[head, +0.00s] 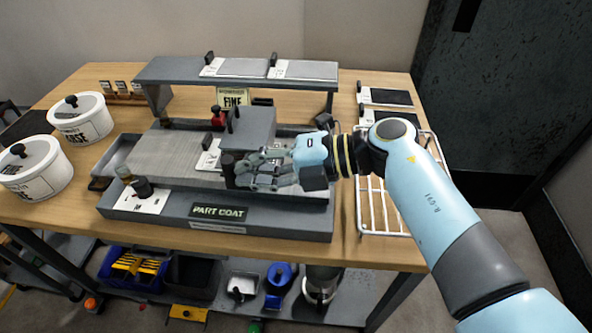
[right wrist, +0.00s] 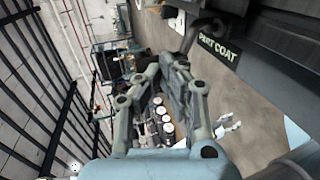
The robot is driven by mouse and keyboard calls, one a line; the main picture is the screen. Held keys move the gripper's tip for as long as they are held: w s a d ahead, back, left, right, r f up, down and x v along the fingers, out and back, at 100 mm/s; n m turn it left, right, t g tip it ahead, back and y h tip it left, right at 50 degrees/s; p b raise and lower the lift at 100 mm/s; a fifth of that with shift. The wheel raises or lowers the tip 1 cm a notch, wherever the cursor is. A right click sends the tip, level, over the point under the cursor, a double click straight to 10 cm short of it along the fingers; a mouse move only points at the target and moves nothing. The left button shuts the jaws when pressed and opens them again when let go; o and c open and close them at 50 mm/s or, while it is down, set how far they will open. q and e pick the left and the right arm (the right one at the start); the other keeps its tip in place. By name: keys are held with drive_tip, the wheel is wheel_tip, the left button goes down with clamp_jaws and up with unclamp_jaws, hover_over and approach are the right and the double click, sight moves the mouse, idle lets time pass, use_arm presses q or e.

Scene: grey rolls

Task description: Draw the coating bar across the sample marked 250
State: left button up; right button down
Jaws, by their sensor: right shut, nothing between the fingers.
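The coating machine (head: 215,226), marked PART COAT, stands at the middle of the table with a flat grey bed (head: 170,152). A grey block (head: 252,125) sits across the right part of the bed; I cannot tell if the coating bar is under it. A white tag (head: 208,157) lies at its left, its number too small to read. My right gripper (head: 243,172) is shut and empty, beside a dark upright knob (head: 228,170) at the machine's front; I cannot tell if they touch. Its fingers also show in the right wrist view (right wrist: 170,75). My left gripper is not seen.
A raised grey shelf (head: 175,70) behind holds two tagged grey panels (head: 303,70). Two tagged dark panels (head: 390,97) lie at the right, by a white wire rack (head: 372,215). Two white tubs (head: 85,120) stand at the left. A small red object (head: 218,117) stands behind the bed.

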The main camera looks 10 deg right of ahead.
sight(232, 182)
drive_tip(key=w+a, duration=0.2)
drive_tip(key=a, duration=0.5)
drive_tip(key=shift+w+a+r, duration=0.15)
drive_tip(key=shift+r, duration=0.1)
idle(1.5)
idle(0.5)
drive_tip(key=d, duration=0.1)
drive_tip(key=s+d+p, duration=0.1)
drive_tip(key=d, duration=0.1)
drive_tip(key=shift+s+d+f+p, duration=0.1)
drive_tip(key=shift+s+d+p, duration=0.05)
drive_tip(key=shift+d+p, duration=0.15)
drive_tip(key=shift+s+f, duration=0.15)
drive_tip(key=shift+d, duration=0.1)
